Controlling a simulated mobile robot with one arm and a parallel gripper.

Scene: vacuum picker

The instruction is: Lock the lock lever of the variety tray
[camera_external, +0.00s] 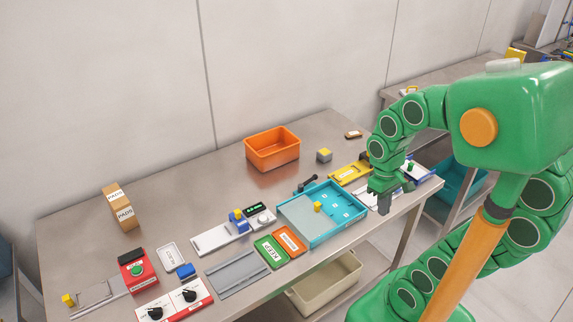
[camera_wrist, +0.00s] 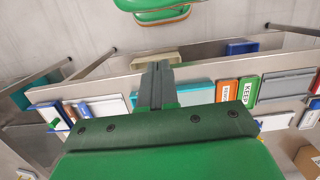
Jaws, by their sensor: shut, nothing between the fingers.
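The teal tray (camera_external: 345,235) sits at the table's front edge. It has a grey panel on its left part with a small yellow knob (camera_external: 317,207). A dark lever (camera_external: 306,184) is at the tray's back left edge; I cannot tell whether it is locked. My gripper (camera_external: 384,208) is shut and empty, pointing down near the tray's right side, apart from the lever. In the wrist view, the closed fingers (camera_wrist: 157,68) cover part of the tray (camera_wrist: 198,95), and I cannot make out the lever there.
Orange (camera_external: 290,241) and green (camera_external: 270,251) boxes stand left of the tray. An orange bin (camera_external: 272,148) and a grey block with a yellow top (camera_external: 324,155) stand behind. A yellow tray (camera_external: 349,174) is near my arm. A beige bin (camera_external: 325,285) is below the table.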

